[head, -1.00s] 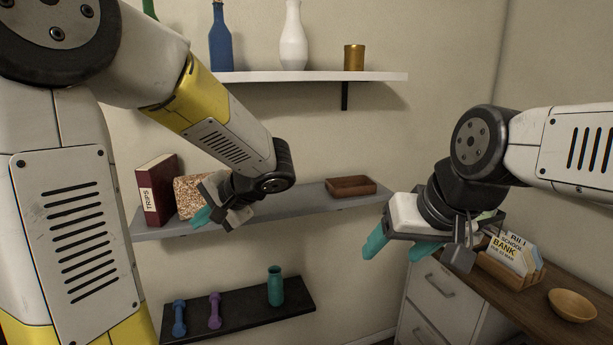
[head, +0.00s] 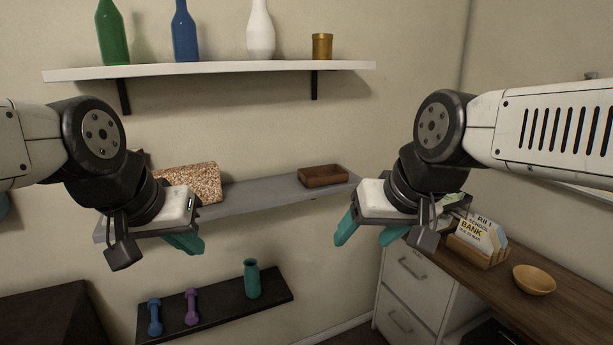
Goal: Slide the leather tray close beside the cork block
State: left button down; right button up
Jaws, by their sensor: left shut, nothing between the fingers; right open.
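The brown leather tray (head: 323,176) lies near the right end of the grey middle shelf (head: 262,194). The speckled cork block (head: 196,182) stands further left on the same shelf, its left part hidden behind my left gripper. A stretch of bare shelf lies between the two. My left gripper (head: 186,244) is shut and empty, in front of the shelf and below the cork block in the picture. My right gripper (head: 368,236) is open and empty, with its teal fingers apart, right of and below the tray in the picture. Neither gripper appears to touch the tray or block.
Above, a white shelf (head: 215,71) holds bottles and a gold cup (head: 322,46). Below, a black shelf (head: 215,308) holds two dumbbells and a teal bottle (head: 252,279). At right, a wooden desk holds a card box (head: 478,253) and a bowl (head: 534,280).

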aim_at(328, 174)
jog(key=i+l, duration=1.15)
jog(key=l, duration=0.15)
jog(key=j+u, duration=0.05)
